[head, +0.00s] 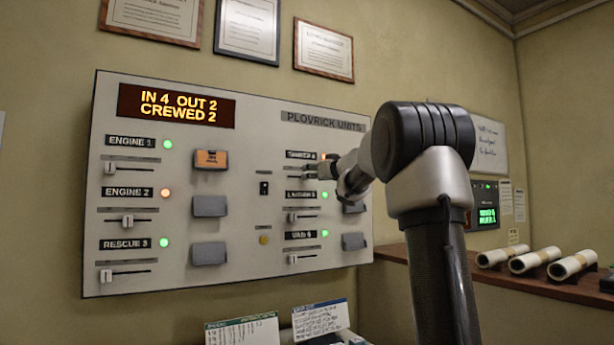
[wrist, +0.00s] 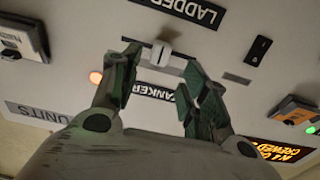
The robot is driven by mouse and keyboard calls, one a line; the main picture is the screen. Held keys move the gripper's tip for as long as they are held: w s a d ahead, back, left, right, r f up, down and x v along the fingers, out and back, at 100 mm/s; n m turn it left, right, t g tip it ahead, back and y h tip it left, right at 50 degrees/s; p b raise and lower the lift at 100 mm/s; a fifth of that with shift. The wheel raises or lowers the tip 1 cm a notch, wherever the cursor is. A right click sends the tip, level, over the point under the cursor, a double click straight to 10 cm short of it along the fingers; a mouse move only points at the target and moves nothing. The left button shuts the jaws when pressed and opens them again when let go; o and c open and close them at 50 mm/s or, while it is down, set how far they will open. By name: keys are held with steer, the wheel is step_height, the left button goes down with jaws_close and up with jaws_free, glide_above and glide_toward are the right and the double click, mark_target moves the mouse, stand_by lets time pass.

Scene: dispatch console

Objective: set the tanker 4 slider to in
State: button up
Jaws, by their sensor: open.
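The panel's TANKER label (head: 301,155) is partly covered by my gripper in the head view. It shows upside down in the wrist view (wrist: 167,92), with a lit orange lamp (wrist: 96,77) beside it. The tanker slider knob (wrist: 159,53) is pale and sits on a dark slot. My gripper (head: 312,171) is at this slider. In the wrist view its green fingers (wrist: 160,64) are open, one on each side of the knob. I see a gap around the knob and cannot tell whether either finger touches the panel.
The ladder slider (head: 293,217) is just below, and the van slider (head: 293,259) is lower. Engine and rescue sliders are on the panel's left. The display (head: 177,105) reads IN 4, OUT 2, CREWED 2. A shelf (head: 560,285) with white rolls is at the right.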

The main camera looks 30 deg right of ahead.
steer(key=shift+w, duration=2.35)
